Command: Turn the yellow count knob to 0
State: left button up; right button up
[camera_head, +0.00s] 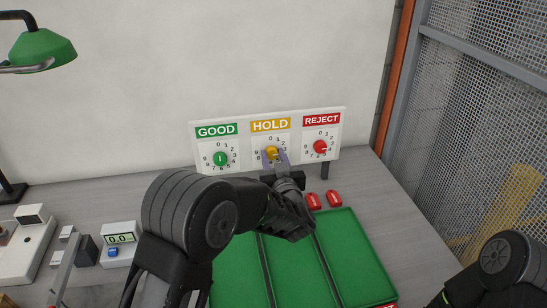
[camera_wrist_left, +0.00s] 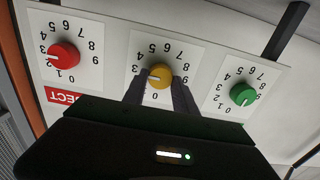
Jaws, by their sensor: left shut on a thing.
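The yellow count knob (camera_head: 272,152) is on the middle dial under the HOLD label (camera_head: 270,125). My left gripper (camera_head: 275,158) reaches it from the front, with a finger on each side. In the left wrist view, which is upside down, the fingers (camera_wrist_left: 158,88) are shut on the yellow knob (camera_wrist_left: 159,75). Its white mark points left there, toward about 2 or 3; the exact number is unclear. The 0 shows below the knob between the fingers, and a finger hides some digits. My right gripper is out of view; only part of that arm shows at lower right.
The green knob (camera_head: 220,159) and red knob (camera_head: 320,147) flank it closely on the white panel (camera_head: 196,129). Green trays (camera_head: 352,250) and red pieces (camera_head: 333,198) lie below. A small meter (camera_head: 120,241) stands left. A mesh fence (camera_head: 490,110) is at right.

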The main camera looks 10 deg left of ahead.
pick_arm(q)
grip_shut()
jog(key=n+b, duration=0.1)
jog(key=b, duration=0.1)
jog(key=shift+f+b, duration=0.2)
jog(key=shift+b, duration=0.15)
jog(key=n+b, duration=0.7)
jog(key=b, duration=0.2)
jog(key=n+b, duration=0.7)
jog(key=b, duration=0.3)
jog(key=shift+a+f, duration=0.2)
jog(key=shift+r+n+b, duration=0.15)
jog(key=shift+n+b, duration=1.15)
jog(key=shift+n, duration=0.2)
